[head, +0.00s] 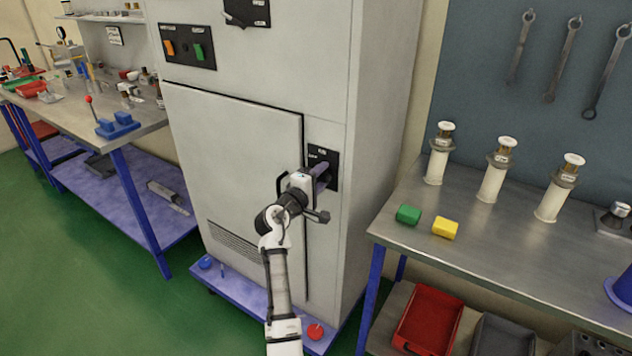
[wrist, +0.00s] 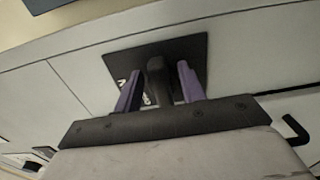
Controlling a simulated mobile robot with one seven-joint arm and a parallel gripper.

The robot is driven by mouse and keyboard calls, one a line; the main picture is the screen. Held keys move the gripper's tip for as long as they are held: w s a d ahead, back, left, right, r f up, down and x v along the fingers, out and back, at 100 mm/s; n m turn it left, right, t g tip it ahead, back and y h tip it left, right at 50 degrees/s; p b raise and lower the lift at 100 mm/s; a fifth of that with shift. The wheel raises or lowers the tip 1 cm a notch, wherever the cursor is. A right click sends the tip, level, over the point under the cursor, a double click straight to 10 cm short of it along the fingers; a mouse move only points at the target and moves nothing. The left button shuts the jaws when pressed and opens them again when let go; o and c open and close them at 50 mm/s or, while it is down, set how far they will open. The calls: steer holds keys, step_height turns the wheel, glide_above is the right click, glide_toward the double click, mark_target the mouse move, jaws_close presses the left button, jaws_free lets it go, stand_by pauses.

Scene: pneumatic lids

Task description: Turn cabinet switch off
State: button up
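The cabinet (head: 250,110) is a tall grey metal box in the middle of the head view. A black switch plate (head: 330,156) is on its front, right of the door. In the wrist view the plate (wrist: 190,50) is tilted, with a dark switch handle (wrist: 158,80) standing out from it. My gripper (head: 319,170) is at this plate and hides part of it. In the wrist view my gripper (wrist: 160,70) is open, with one purple finger on each side of the handle and gaps visible on both sides. The plate's lettering is partly hidden.
Higher on the cabinet are a panel (head: 187,46) with orange and green buttons and a black rotary switch (head: 246,12). A black door handle (head: 282,184) is left of my gripper. A steel workbench (head: 500,250) stands close on the right, another bench (head: 75,110) on the left.

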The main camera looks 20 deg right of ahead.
steer(key=b+v, duration=0.3)
steer(key=v, duration=1)
steer(key=shift+s+a+b, duration=0.2)
steer(key=shift+a+b, duration=0.05)
steer(key=shift+b, duration=0.15)
